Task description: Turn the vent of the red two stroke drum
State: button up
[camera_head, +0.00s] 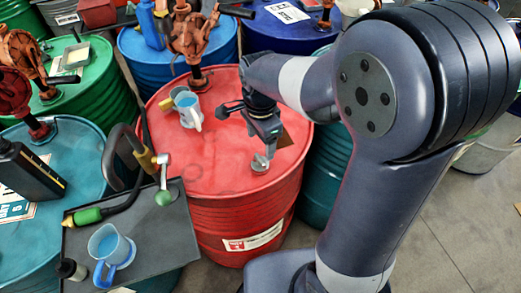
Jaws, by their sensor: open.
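The red drum (215,165) stands upright in the middle of the view, with a white and red label on its side. A small silver vent fitting (260,163) sits on its top near the front right rim. My gripper (266,143) is open and points down over the drum's top, close above and behind the vent. A gap between the fingers and the vent, or contact, cannot be told from this angle. My arm comes in from the right and hides part of the drum's right rim.
A jug with blue contents (188,107) stands on the red drum, left of my gripper. A rusty hand pump (193,40) rises at its back. A grey tray (130,240) with a hose nozzle and a blue-handled jug (108,250) is at front left. Other drums crowd around; open floor lies right.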

aim_at(260, 158)
notch_tip(260, 158, up, 4)
jog(key=shift+r, duration=0.1)
dwell(0.4)
notch_tip(260, 158, down, 11)
dwell(0.5)
